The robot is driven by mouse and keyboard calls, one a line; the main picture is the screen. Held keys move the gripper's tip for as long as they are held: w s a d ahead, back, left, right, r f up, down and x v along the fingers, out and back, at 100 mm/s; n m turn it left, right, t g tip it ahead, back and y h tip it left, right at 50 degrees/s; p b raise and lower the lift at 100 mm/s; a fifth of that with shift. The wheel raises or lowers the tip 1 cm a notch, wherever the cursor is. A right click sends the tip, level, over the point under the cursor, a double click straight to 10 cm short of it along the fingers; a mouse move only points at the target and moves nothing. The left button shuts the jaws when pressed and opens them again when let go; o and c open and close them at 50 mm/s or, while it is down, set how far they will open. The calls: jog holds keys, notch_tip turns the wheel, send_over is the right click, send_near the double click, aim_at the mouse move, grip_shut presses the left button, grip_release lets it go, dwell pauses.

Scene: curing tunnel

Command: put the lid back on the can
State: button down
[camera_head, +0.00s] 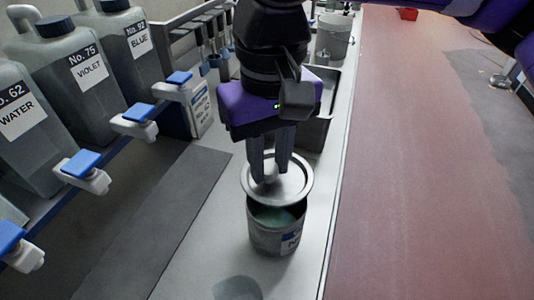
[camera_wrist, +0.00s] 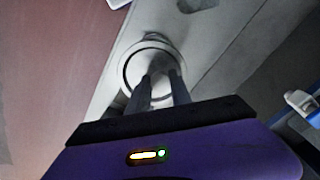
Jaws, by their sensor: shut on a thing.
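The can (camera_head: 276,232) stands upright on the light bench top, open, with green contents showing at its near side. The round metal lid (camera_head: 297,185) is held just above the can and shifted to its far side, covering the far part of the opening. My gripper (camera_head: 270,178) points down and is shut on the lid at its middle. In the wrist view my gripper (camera_wrist: 161,80) reaches to the lid (camera_wrist: 132,70), which hides most of the can. Whether the lid touches the rim cannot be told.
Large jugs labelled water (camera_head: 22,125), violet (camera_head: 80,75) and blue (camera_head: 135,55) stand on the left, with blue-handled taps jutting toward the bench. A dark mat (camera_head: 165,215) lies left of the can. A grey bin (camera_head: 316,130) and a bucket (camera_head: 333,35) stand behind.

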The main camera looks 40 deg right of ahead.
aim_at(270, 183)
jog(key=shift+f+b, duration=1.65)
jog(key=shift+f, duration=0.75)
jog(key=shift+s+b, duration=0.1)
jog(key=shift+b, duration=0.45)
jog(key=shift+f+b, duration=0.15)
jog(key=shift+b, duration=0.55)
dwell(0.7)
dwell(0.4)
jog(key=c, duration=0.6)
grip_release()
jog(key=shift+r, duration=0.2)
jog(key=shift+r+p, duration=2.05)
jog(key=shift+r, duration=1.3)
